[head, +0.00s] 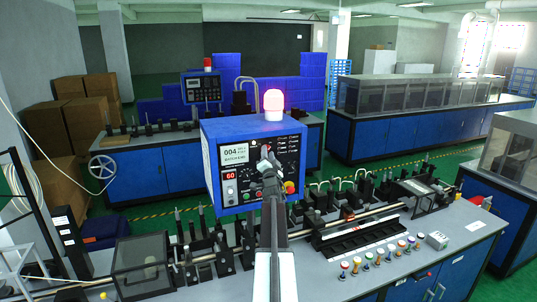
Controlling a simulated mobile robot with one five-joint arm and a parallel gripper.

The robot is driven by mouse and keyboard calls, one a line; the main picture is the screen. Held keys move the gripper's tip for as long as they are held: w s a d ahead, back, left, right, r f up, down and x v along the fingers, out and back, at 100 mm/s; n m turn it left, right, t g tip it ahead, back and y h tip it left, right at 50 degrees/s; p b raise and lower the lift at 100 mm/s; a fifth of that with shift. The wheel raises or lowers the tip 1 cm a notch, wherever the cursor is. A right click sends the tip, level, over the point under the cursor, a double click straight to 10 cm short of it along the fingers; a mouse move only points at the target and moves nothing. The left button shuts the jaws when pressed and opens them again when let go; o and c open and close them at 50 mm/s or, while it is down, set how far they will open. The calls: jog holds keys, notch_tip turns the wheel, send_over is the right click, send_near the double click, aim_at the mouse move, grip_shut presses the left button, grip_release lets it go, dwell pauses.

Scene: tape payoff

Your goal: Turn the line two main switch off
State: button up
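A blue control box (213,168) stands in the middle of the head view, with a black panel, a small screen (234,154) reading 004, a red display (230,176) reading 60, and several knobs and buttons. A lit red beacon (273,100) sits on top. My gripper (268,162) is at the panel's upper middle, in front of or touching it; I cannot tell which. A bit of red shows at its tip. My gripper and arm hide part of the panel, and I cannot make out which control is the main switch or how it is set. The finger opening is too small to judge.
A second blue control box (202,90) with a red lamp stands farther back left. The grey bench (455,240) carries rods, clamps and several coloured buttons (379,258) at front right. A clear-lidded box (141,266) sits front left. Cardboard boxes (88,127) are stacked behind.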

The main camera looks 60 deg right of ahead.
grip_shut()
jog(key=shift+f+n, duration=0.1)
jog(key=shift+n, duration=0.2)
jog(key=shift+s+d+r+n+t+y, duration=0.15)
jog(key=shift+n+t+y, duration=1.3)
jog(key=shift+n, duration=2.65)
jog(key=shift+s+d+n+t+y, duration=0.1)
jog(key=shift+n+t+y, duration=1.3)
jog(key=shift+n, duration=2.7)
jog(key=shift+s+d+r+n+t+y, duration=0.15)
jog(key=shift+n+t+y, duration=0.6)
jog(key=shift+n+y, duration=2.35)
jog(key=shift+w+f+n+h, duration=0.1)
jog(key=shift+f+n+h, duration=0.05)
jog(key=shift+n+h, duration=1)
grip_release()
